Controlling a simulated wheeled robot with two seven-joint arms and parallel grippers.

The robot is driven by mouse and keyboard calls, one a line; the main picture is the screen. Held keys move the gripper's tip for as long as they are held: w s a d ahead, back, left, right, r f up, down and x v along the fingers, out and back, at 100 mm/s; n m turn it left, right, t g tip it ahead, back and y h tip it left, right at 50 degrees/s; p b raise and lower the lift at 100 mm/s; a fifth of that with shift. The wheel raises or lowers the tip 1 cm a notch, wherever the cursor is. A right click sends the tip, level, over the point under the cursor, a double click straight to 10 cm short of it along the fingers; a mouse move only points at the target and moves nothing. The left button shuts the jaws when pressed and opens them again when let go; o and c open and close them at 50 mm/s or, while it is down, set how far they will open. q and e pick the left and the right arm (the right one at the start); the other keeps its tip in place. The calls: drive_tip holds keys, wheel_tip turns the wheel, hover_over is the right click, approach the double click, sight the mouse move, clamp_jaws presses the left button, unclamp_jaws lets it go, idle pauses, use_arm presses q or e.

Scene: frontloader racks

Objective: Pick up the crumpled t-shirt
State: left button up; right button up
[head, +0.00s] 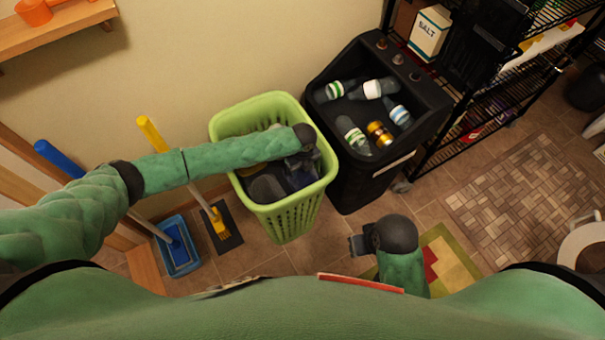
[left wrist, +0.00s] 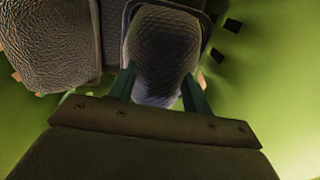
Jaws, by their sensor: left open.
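A green laundry basket (head: 284,214) stands on the floor with dark grey and bluish crumpled cloth (head: 267,187) in it. I cannot tell for sure which piece is the t-shirt. My left gripper (head: 301,170) reaches down into the basket at its right side and partly hides the cloth. In the left wrist view my left gripper (left wrist: 160,88) is open, with its two fingers on either side of a grey textured cloth lump (left wrist: 163,50). I cannot tell whether they touch it. My right gripper (head: 356,244) is low, right of the basket; its jaws are unclear.
A black bin (head: 345,180) with several bottles stands close right of the basket. A wire shelf (head: 480,125) is farther right. A blue dustpan (head: 178,248) and a yellow-handled broom (head: 203,200) stand at the left. The basket's green wall (left wrist: 270,95) surrounds the left gripper closely.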

use_arm(q)
clamp_jaws()
use_arm(e)
drive_tip(key=shift+w, duration=0.1)
idle(0.3)
